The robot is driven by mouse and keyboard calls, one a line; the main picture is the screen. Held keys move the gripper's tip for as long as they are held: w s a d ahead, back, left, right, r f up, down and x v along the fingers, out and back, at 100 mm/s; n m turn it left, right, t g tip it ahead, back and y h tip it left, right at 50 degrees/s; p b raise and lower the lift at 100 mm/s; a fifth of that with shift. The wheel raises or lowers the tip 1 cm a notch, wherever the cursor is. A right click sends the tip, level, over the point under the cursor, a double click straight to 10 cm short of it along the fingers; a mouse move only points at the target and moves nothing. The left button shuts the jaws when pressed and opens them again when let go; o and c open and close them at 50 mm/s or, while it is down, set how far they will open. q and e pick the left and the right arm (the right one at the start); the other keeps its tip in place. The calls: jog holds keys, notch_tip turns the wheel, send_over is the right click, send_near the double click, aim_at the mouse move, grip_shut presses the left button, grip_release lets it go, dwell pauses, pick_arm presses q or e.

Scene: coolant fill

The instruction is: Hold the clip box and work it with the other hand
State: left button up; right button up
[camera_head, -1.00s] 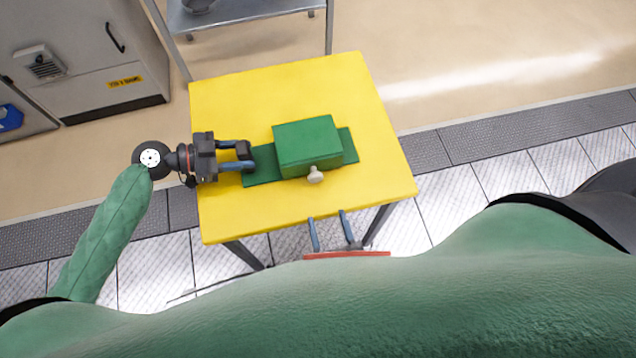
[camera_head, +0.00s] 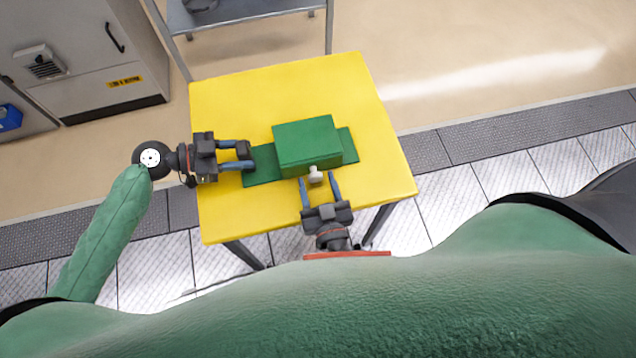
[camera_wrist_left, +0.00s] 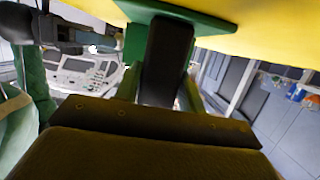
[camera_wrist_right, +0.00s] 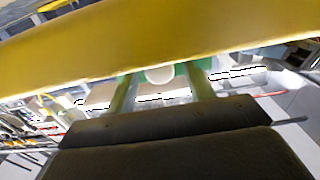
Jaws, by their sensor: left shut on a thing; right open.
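The green clip box (camera_head: 308,143) sits on a flat green base plate (camera_head: 262,166) on the yellow table. A pale knob (camera_head: 316,174) sticks out of the box's near side; it also shows in the right wrist view (camera_wrist_right: 159,74). My left gripper (camera_head: 245,160) is shut on the left end of the base plate, which shows in the left wrist view (camera_wrist_left: 196,20). My right gripper (camera_head: 318,186) is open at the near side of the box, with one finger on each side of the knob. Whether the fingers touch the knob I cannot tell.
The yellow table (camera_head: 230,105) is otherwise bare around the box. A grey cabinet (camera_head: 85,50) stands at the back left, and a metal shelf (camera_head: 240,14) stands behind the table.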

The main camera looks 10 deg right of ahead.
grip_shut()
jog(key=s, duration=0.8)
jog(key=shift+w, duration=0.1)
grip_release()
jog(key=s, duration=0.7)
jog(key=shift+s, duration=0.25)
jog(key=shift+d, duration=0.1)
pick_arm(q)
jog(key=o, duration=1)
jog(key=shift+c, duration=0.2)
